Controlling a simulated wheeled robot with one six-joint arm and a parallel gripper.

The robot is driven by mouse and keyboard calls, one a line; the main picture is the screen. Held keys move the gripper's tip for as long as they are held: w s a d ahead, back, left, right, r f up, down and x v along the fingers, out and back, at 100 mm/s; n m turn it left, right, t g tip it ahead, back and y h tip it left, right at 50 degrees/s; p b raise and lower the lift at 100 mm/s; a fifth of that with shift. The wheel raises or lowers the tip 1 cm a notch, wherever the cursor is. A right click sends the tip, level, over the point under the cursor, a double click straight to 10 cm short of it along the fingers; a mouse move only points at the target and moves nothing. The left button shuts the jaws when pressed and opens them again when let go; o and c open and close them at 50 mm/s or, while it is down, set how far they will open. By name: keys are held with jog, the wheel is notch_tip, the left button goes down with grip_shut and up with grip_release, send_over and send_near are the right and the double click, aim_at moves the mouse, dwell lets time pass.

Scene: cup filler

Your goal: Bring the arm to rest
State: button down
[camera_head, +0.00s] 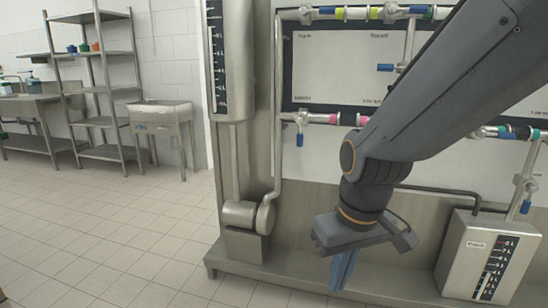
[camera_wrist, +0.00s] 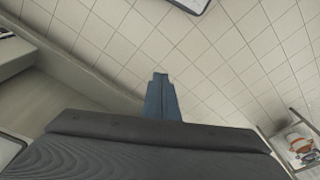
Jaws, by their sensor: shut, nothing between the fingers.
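My gripper (camera_head: 342,270) hangs at the end of my dark grey arm, in front of the cup filler's steel base, right of the middle of the head view. Its blue fingers point down and are together with nothing between them. In the wrist view the blue fingers (camera_wrist: 162,98) show above the dark gripper body, over the tiled floor.
The cup filler's panel (camera_head: 345,60) with pipes and blue-handled valves stands behind my arm. A level-marked tank (camera_head: 488,258) is at lower right, another gauge column (camera_head: 230,60) at upper left. Shelves (camera_head: 97,90) and a sink (camera_head: 160,115) stand far left. The tiled floor at left is clear.

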jog(key=s+r+m+g+p, duration=0.1)
jog(key=s+m, duration=0.1)
jog(key=s, duration=0.4)
jog(key=d+r+m+p, duration=0.1)
jog(key=d+r+p, duration=0.5)
jog(key=p, duration=0.6)
jog(key=shift+d+h+p, duration=0.3)
jog(key=shift+d+h, duration=0.1)
jog(key=shift+d, duration=0.25)
jog(key=shift+w+d+m, duration=0.1)
jog(key=shift+m, duration=0.2)
dwell(1.0)
